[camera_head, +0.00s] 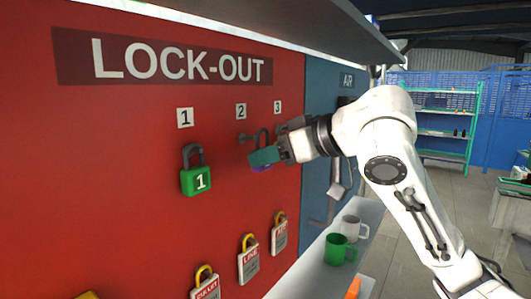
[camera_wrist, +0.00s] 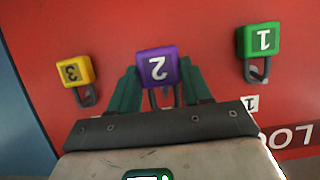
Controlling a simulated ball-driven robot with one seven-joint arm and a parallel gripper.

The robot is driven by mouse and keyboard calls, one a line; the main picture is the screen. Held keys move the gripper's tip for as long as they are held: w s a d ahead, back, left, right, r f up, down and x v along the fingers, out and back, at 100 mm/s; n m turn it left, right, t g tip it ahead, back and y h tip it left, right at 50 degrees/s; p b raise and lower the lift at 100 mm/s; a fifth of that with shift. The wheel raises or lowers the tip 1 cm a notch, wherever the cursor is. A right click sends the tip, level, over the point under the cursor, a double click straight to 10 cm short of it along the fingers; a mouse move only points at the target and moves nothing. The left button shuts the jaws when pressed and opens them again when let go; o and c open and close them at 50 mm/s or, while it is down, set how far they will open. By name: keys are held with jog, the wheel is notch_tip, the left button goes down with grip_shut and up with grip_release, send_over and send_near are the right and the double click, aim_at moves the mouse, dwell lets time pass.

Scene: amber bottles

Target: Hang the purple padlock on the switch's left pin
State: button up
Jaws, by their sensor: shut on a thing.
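The purple padlock (camera_head: 262,168), marked 2, is largely hidden by my gripper (camera_head: 266,157) in the head view, with its dark shackle pointing up. In the wrist view the purple padlock (camera_wrist: 158,66) shows upside down between the teal fingers of my gripper (camera_wrist: 160,92), which is shut on it. A dark peg (camera_head: 243,138) under label 2 is close to the shackle; I cannot tell whether the shackle is still around it. The switch's left pin cannot be made out; a grey fitting (camera_head: 338,178) on the blue AIR panel (camera_head: 323,100) is partly hidden by my arm.
A green padlock (camera_head: 196,180), marked 1, hangs on the red board (camera_head: 120,190). A yellow padlock (camera_wrist: 74,71), marked 3, shows in the wrist view. Tagged padlocks (camera_head: 248,264) hang lower. A green mug (camera_head: 336,251) and white mug (camera_head: 352,229) stand on the ledge below.

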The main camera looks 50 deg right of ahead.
jog(key=shift+s, duration=1.65)
dwell(0.6)
